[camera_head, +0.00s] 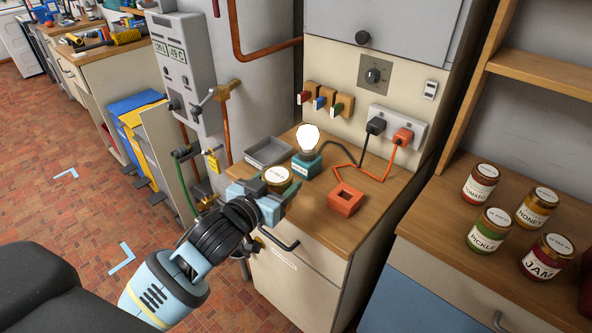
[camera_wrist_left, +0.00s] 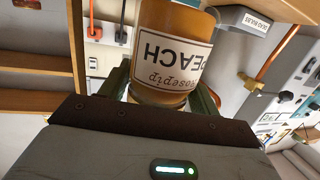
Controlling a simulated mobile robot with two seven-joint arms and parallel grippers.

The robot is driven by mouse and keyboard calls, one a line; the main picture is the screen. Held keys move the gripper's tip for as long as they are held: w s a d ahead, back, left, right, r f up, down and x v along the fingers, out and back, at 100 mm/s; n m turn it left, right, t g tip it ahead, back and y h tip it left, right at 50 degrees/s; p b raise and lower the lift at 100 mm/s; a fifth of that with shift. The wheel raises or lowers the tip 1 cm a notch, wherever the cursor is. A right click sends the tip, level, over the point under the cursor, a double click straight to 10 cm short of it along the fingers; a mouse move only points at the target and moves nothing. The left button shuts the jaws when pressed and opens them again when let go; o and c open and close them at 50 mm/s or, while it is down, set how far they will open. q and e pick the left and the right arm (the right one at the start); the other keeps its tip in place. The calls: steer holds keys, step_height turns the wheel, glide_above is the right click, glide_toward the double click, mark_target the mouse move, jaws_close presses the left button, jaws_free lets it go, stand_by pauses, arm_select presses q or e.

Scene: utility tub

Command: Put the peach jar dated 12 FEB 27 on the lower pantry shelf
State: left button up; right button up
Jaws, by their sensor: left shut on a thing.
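My left gripper (camera_head: 262,198) is shut on a jar (camera_head: 277,178) with a pale lid, held in front of and above the small wooden counter. In the left wrist view the same jar (camera_wrist_left: 172,50) is amber, and its label appears upside down, reading PEACH with smaller writing beside it. The gripper fingers (camera_wrist_left: 165,92) close around it there. The date on its lid is too small to read. A lower wooden surface (camera_head: 455,215) at the right holds several other jars, with a wooden shelf board (camera_head: 545,75) above it. My right gripper is not in view.
Jars labelled TOMATO (camera_head: 480,184), HONEY (camera_head: 536,208), PICKLE (camera_head: 490,231) and JAM (camera_head: 546,258) stand at the right; the wood left of them is clear. The small counter holds a lit bulb (camera_head: 308,140), a grey tray (camera_head: 268,152), a red block (camera_head: 345,200) and cables.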

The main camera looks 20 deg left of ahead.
arm_select(q)
steer(key=shift+a+v, duration=0.2)
steer(key=shift+v, duration=0.8)
steer(key=shift+a+v, duration=0.2)
steer(key=shift+v, duration=0.75)
steer(key=shift+w+d, duration=0.1)
